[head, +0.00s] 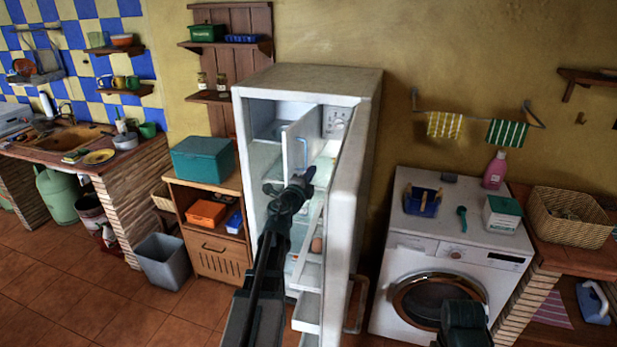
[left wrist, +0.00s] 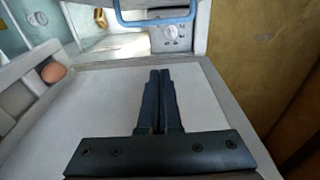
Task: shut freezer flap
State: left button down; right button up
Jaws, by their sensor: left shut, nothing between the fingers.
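The freezer flap (head: 300,140) is a small white door with a blue handle, in the upper part of the open fridge (head: 308,78). It stands ajar, swung out from the freezer box. My left gripper (head: 305,175) is shut and empty, at the flap's lower edge in the head view; I cannot tell whether it touches. In the left wrist view the shut fingers (left wrist: 160,75) point towards the blue handle (left wrist: 158,18), over a white panel. A dark part of my right arm (head: 465,322) shows at the bottom; its fingers cannot be made out.
The fridge door (head: 348,185) stands open to the right of my left arm, with shelves on its inner side. An egg (left wrist: 53,72) sits at the left of the wrist view. A washing machine (head: 450,255) stands right, a wooden cabinet (head: 213,255) left.

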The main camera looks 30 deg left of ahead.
pick_arm(q)
jog(key=w+a, duration=0.5)
jog(key=w, duration=0.1)
dwell(0.3)
